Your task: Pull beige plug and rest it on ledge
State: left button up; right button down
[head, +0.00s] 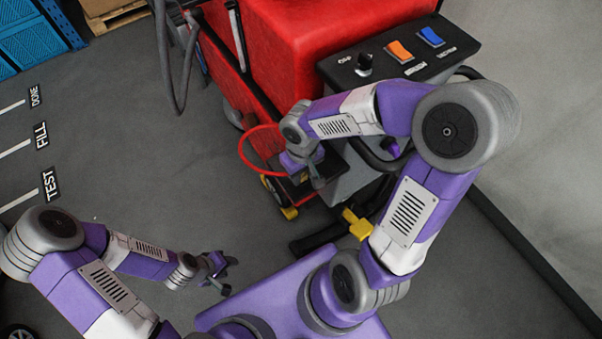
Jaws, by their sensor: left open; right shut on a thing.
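My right gripper (316,178) is at the near lower end of the red scrubber (315,45), just over a small black ledge (296,190) with a yellow mark. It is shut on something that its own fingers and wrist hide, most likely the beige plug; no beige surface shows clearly. A red loop of hose or cord (243,151) curves out to the left beside this gripper. My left gripper (224,272) is open and empty over the grey floor, well apart from the scrubber.
A black control panel (398,55) with a knob, an orange switch and a blue switch stands behind my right arm. A grey hose (163,60) hangs at the scrubber's left. Floor signs TEST, FILL and DONE lie at left. Floor between is clear.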

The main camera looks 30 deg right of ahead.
jog(key=shift+r+p, duration=2.3)
jog(key=shift+r, duration=0.7)
jog(key=shift+w+r, duration=0.2)
jog(key=w+r+p, duration=0.4)
jog(key=w+p, duration=0.1)
jog(key=w, duration=0.2)
jog(key=f, duration=0.2)
jog(key=f+b, duration=0.1)
jog(key=f, duration=0.3)
jog(key=shift+w+a+f+b, duration=0.1)
jog(key=shift+w+a+b, duration=0.05)
jog(key=shift+a+b, duration=0.2)
jog(key=shift+f+b, duration=0.55)
jog(key=shift+f, duration=1.55)
